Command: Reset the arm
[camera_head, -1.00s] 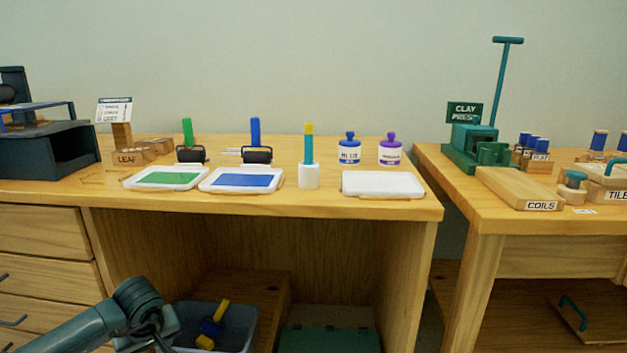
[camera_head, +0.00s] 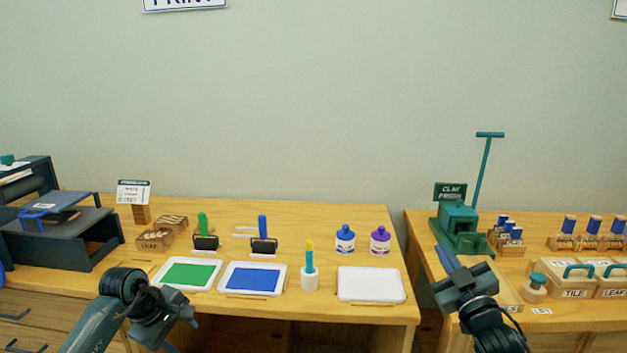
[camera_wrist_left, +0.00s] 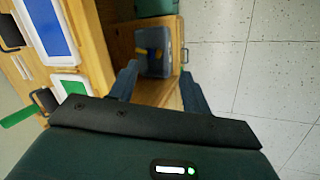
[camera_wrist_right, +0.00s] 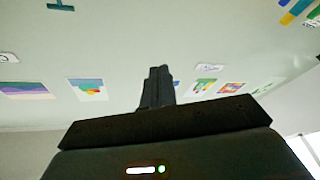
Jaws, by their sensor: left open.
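My left arm and gripper (camera_head: 178,318) show at the lower left of the head view, in front of the bench's front edge. In the left wrist view my left gripper (camera_wrist_left: 158,72) has its two fingers spread apart with nothing between them; the floor and a grey bin (camera_wrist_left: 153,62) lie beyond. My right gripper (camera_head: 446,262) is at the right of the head view, pointing up in front of the second table. In the right wrist view its fingers (camera_wrist_right: 158,78) are together, with nothing seen held, facing the wall.
The bench (camera_head: 330,308) holds a green tray (camera_head: 188,273), a blue tray (camera_head: 252,279), a white tray (camera_head: 371,284), rollers and paint bottles. The second table (camera_head: 575,315) holds a clay press (camera_head: 458,225) and wooden blocks. A gap separates the tables.

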